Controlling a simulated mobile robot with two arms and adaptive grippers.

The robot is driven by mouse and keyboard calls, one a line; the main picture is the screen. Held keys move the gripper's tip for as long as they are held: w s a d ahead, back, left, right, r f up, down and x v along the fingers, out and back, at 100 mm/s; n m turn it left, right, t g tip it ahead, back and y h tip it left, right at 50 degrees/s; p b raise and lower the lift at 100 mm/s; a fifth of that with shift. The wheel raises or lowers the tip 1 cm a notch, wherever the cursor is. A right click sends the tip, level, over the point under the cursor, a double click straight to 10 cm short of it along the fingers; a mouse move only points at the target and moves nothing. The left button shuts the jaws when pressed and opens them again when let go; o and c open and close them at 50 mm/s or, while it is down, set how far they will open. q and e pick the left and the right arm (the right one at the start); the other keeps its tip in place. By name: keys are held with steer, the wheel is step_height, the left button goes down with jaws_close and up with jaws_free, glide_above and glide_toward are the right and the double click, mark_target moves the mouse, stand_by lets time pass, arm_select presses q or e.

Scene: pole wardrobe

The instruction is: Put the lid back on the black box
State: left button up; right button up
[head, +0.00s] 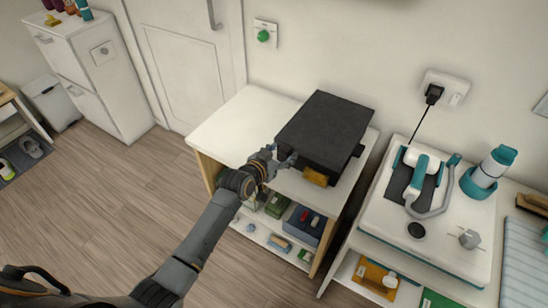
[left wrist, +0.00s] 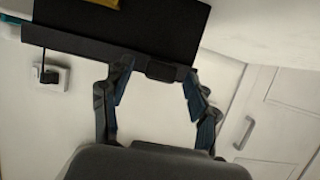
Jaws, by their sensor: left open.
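The black box (head: 325,129) stands on the white top of a low shelf unit. A yellow-orange label (head: 315,177) is on its front. A flat dark slab that looks like the lid (head: 328,115) covers its top; I cannot tell whether it is fully seated. In the left wrist view, a rim like the lid's edge (left wrist: 85,45) runs across the box, with a small dark tab (left wrist: 160,71) on it. My left gripper (head: 287,159) is open at the box's left side. In the left wrist view, its fingers (left wrist: 157,80) stand either side of the tab; contact is unclear.
The white shelf top (head: 227,128) is bare left of the box. Below, the shelf unit holds a blue bin (head: 304,225) and small items. A second counter (head: 425,240) with white and teal devices stands to the right, across a narrow gap. A wall is behind.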

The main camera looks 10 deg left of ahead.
arm_select(q)
steer(key=v, duration=1.2)
steer(key=s+a+f+n+g+y, duration=0.15)
steer(key=s+f, duration=0.35)
steer(key=f, duration=0.6)
steer(key=s+a+f+g+y, duration=0.1)
steer(key=s+a+f+g, duration=0.3)
steer(key=f, duration=0.7)
steer(key=s+f+g+y, duration=0.1)
steer(key=s+f, duration=0.5)
steer(key=f, duration=0.4)
steer(key=s+f+g, duration=0.1)
steer(key=s+f, duration=0.4)
steer(key=s, duration=0.5)
steer(key=s+a+f+g, duration=0.1)
steer(key=s+f, duration=0.4)
steer(key=s, duration=0.5)
steer(key=s+a+f+g, duration=0.1)
steer(key=s+f+g, duration=0.2)
steer(key=s+f, duration=0.3)
steer(key=s+y, duration=0.1)
steer(key=s, duration=0.4)
steer(key=shift+a+f, duration=0.1)
